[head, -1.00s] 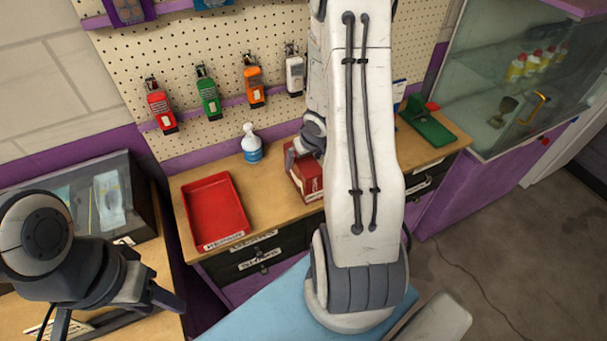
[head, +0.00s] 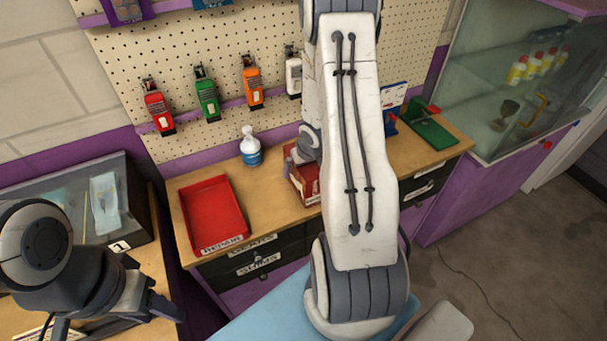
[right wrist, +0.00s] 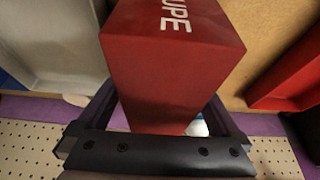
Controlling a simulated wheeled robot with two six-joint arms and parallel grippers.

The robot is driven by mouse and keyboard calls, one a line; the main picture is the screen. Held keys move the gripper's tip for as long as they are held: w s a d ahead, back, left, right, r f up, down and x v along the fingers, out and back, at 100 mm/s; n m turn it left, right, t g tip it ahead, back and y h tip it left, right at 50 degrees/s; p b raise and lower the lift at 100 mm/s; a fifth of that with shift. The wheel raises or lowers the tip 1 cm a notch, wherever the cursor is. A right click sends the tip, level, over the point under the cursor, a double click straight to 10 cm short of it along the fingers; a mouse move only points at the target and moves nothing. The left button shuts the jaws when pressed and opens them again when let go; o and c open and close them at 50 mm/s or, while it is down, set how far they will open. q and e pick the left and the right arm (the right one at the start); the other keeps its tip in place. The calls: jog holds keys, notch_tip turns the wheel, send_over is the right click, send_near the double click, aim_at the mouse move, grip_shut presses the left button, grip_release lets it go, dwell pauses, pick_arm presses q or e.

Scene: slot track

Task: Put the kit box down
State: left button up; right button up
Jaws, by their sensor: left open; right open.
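The red kit box (head: 303,187), partly hidden behind my right arm, rests on the wooden bench (head: 262,187). In the right wrist view the box (right wrist: 175,65) fills the middle, with white letters ending in "UPE" on one face. My right gripper (right wrist: 160,108) is open, its dark fingers on either side of the box. I cannot tell if they touch it. My left gripper (head: 112,318) is open and empty at the lower left, away from the box.
A red tray (head: 213,216) lies left of the box. A spray bottle (head: 250,147) stands behind them. A green holder (head: 430,130) and a blue-and-white card stand (head: 391,106) are to the right. Bare bench lies between tray and box.

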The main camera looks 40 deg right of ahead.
jog(key=shift+f, duration=0.2)
grip_shut()
dwell(0.3)
jog(key=shift+r, duration=0.1)
